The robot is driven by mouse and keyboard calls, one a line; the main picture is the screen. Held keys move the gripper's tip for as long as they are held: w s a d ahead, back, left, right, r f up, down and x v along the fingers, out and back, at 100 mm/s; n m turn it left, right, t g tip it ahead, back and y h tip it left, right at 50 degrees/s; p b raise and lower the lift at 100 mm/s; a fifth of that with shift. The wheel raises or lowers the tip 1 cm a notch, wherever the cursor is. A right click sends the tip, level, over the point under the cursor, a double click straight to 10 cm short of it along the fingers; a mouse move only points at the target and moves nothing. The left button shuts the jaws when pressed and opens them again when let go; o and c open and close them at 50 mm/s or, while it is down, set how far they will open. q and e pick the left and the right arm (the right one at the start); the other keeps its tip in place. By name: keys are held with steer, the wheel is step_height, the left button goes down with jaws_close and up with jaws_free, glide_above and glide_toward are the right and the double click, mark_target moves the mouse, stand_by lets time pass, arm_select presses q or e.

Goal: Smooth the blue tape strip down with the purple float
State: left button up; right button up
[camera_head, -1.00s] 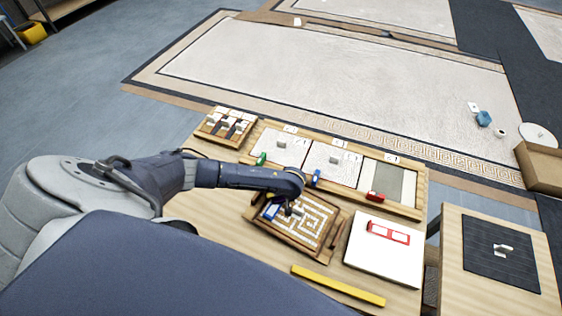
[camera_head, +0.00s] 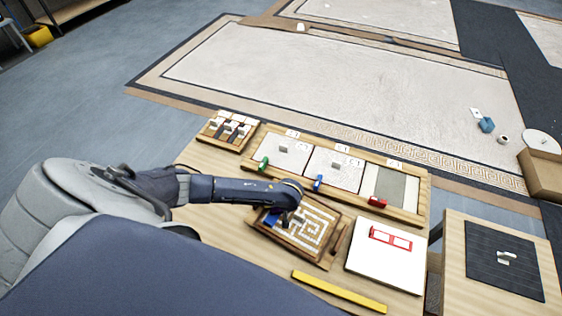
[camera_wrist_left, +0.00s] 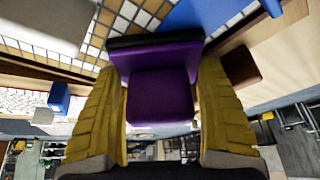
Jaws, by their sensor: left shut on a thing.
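My left gripper (camera_head: 289,216) is over the left side of the mosaic panel (camera_head: 326,212), which lies in a wooden frame on the table. In the left wrist view, the yellow fingers of that gripper (camera_wrist_left: 162,75) are shut on the purple float (camera_wrist_left: 160,95), whose dark front edge faces the tiles. The blue tape strip (camera_head: 271,218) is at the panel's left part, partly hidden by the gripper. It also shows at the top of the left wrist view (camera_wrist_left: 205,12), close to the float's edge. Whether the float touches it I cannot tell. My right gripper is not in view.
A long wooden tray (camera_head: 410,214) with several panels and small coloured blocks lies behind the mosaic. A white board (camera_head: 385,265) with a red outline is to the right. A yellow bar (camera_head: 338,291) lies in front. A small tile rack (camera_head: 225,143) stands at the back left.

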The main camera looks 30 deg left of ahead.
mark_target(273, 210)
arm_select(q)
steer(key=shift+s+d+f, duration=0.1)
steer(key=shift+s, duration=1.1)
steer(key=shift+s+d+f, duration=0.1)
steer(key=shift+s, duration=1.05)
steer(key=shift+w+a+r, duration=0.1)
steer(key=shift+w+r, duration=0.05)
steer(key=shift+w, duration=1)
steer(key=shift+w+a+r, duration=0.1)
steer(key=shift+w, duration=1)
steer(key=shift+w+a, duration=0.1)
steer(key=shift+w, duration=1.8)
steer(key=shift+r, duration=3)
steer(key=shift+r, duration=0.1)
steer(key=shift+d+r, duration=0.15)
steer(key=shift+r, duration=0.55)
steer(key=shift+d+r, duration=0.1)
steer(key=shift+r, duration=0.6)
